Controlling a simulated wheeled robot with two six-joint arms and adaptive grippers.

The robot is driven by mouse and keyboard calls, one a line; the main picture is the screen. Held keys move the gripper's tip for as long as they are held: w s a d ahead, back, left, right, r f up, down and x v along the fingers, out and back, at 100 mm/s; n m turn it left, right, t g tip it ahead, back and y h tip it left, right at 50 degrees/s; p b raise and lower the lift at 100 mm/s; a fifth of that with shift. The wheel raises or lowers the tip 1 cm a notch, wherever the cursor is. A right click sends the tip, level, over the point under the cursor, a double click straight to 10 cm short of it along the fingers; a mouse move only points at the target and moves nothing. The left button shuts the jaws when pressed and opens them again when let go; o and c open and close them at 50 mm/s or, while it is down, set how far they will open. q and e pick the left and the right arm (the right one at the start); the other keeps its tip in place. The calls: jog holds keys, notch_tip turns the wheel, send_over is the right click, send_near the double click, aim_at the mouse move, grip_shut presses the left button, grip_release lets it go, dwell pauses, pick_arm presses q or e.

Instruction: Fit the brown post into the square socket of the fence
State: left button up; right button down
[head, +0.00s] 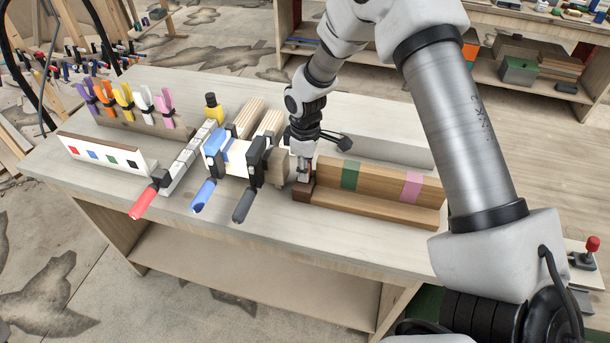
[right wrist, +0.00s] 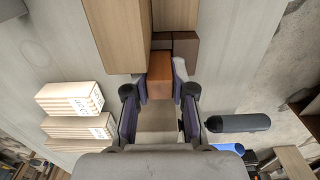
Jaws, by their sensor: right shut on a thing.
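The fence (head: 385,183) is a long light-wood piece with a green and a pink band, lying on the bench right of my right gripper (head: 304,174). A dark brown block with the socket (head: 303,194) is at its left end; it also shows in the right wrist view (right wrist: 184,50). My right gripper, pointing down, is shut on the brown post (right wrist: 160,78), reddish brown between the fingertips. The post's lower end meets the dark brown block; I cannot tell how deep it sits. The socket opening is hidden. My left gripper is not in view.
Left of my right gripper stand clamps with blue (head: 203,195), black (head: 244,204) and red (head: 143,203) handles, close by, with wooden strips (head: 245,118) behind. A white board with colored squares (head: 105,154) is farther left. The bench's front edge is near the fence.

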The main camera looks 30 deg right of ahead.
jog(key=c, duration=1)
grip_release()
jog(key=shift+r, duration=0.3)
notch_tip(320, 180, up, 12)
jog(key=shift+f+b, duration=0.1)
jog(key=shift+b, duration=1.1)
